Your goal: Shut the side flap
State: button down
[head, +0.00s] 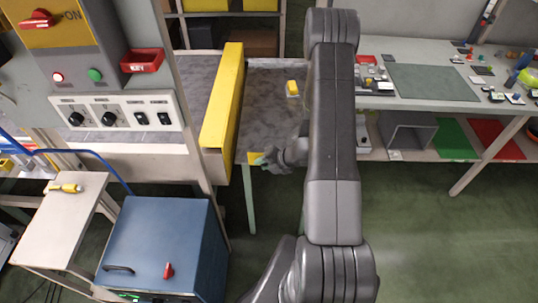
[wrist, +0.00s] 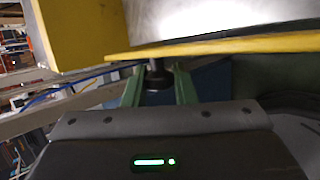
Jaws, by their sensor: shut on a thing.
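A grey surface with a yellow front edge (head: 255,156) lies level beside a tall yellow panel (head: 222,100). I cannot tell for certain which of these is the side flap. In the wrist view the yellow edge (wrist: 215,47) runs across above my fingers, and the yellow panel (wrist: 80,32) stands at the upper left. My gripper (head: 268,160) is at the front edge of the grey surface. Its green fingers (wrist: 158,88) are shut on a dark knob (wrist: 157,76) just below the yellow edge. My arm hides the right part of the surface.
A small yellow block (head: 292,87) sits on the grey surface. A control box (head: 120,117) with knobs and a blue cabinet (head: 165,250) stand at left. A workbench (head: 435,85) with small parts stands at right. Green floor is open between them.

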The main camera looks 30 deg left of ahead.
jog(key=shift+w, duration=0.1)
dwell(0.3)
jog(key=c, duration=1.3)
grip_release()
jog(key=shift+o, duration=0.2)
jog(key=shift+r, duration=0.1)
jog(key=v, duration=1.3)
jog(key=shift+d+r+b, duration=0.25)
jog(key=shift+b, duration=0.15)
jog(key=shift+w, duration=0.1)
jog(key=p+x, duration=0.1)
jog(key=x, duration=1.2)
jog(key=shift+a+f, duration=0.15)
jog(key=shift+f, duration=0.05)
jog(key=shift+a+f, duration=0.15)
jog(key=shift+f, duration=0.05)
